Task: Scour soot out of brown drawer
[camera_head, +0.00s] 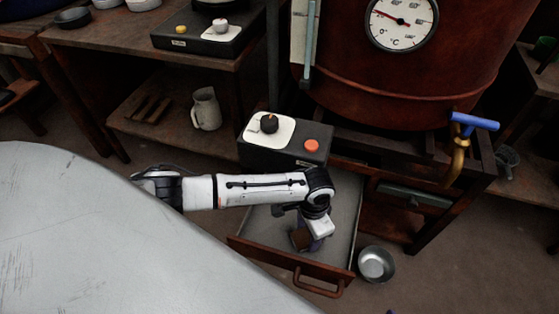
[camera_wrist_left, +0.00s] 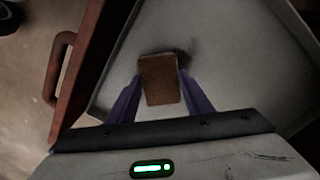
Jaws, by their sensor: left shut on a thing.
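The brown drawer (camera_head: 290,261) is pulled open below the vat stand, with a brown front, a brown handle and a pale grey inside. Its handle also shows in the left wrist view (camera_wrist_left: 61,70). My left gripper (camera_head: 310,243) reaches down into the drawer. It is shut on a brown scouring block (camera_wrist_left: 160,80), held between its two purple fingers just over or on the drawer floor; I cannot tell whether it touches. A dark sooty smudge (camera_wrist_left: 184,57) shows on the floor just beyond the block, partly hidden by it. My right gripper is not in view.
A black control box (camera_head: 285,150) with a dial and orange button stands above the drawer. The red-brown vat (camera_head: 400,85) has a blue-handled tap (camera_head: 472,122). A metal bowl (camera_head: 376,264) lies on the floor right of the drawer. A jug (camera_head: 206,109) stands on a shelf.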

